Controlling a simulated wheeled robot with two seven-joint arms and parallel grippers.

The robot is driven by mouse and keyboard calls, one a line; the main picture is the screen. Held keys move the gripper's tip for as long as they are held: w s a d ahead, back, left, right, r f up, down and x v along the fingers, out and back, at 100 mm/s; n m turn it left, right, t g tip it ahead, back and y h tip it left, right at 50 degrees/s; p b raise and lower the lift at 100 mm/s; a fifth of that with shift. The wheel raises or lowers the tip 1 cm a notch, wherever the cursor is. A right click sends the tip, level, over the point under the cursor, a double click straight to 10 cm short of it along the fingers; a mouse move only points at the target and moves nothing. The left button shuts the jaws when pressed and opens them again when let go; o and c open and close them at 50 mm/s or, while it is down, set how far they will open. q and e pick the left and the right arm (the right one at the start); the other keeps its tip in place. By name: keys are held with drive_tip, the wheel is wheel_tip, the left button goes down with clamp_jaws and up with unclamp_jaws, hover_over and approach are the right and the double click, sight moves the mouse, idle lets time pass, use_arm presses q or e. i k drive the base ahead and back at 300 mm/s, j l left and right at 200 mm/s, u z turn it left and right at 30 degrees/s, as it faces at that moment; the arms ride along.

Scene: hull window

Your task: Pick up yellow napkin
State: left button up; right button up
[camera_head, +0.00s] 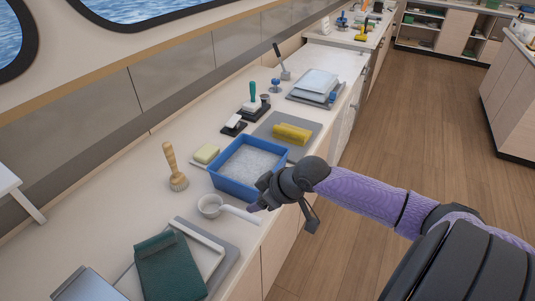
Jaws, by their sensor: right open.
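The yellow napkin (292,133) lies folded on a grey mat (268,128) on the counter, just beyond the blue basin. My right gripper (258,205) is over the counter's front edge, at the near right corner of the blue basin and beside the handle of a white ladle-like cup. It is open, and I see nothing held in it. The napkin is farther back, clear of the gripper. My left gripper does not show.
The blue basin (222,185) of suds stands between the gripper and the napkin. A white cup (210,205), a wooden brush (175,170) and a dark green cloth (168,268) lie nearer. A stack of trays (316,86) stands beyond the napkin. Open floor (420,130) lies right.

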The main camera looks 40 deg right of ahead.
sight(292, 134)
drive_tip(key=z, duration=1.6)
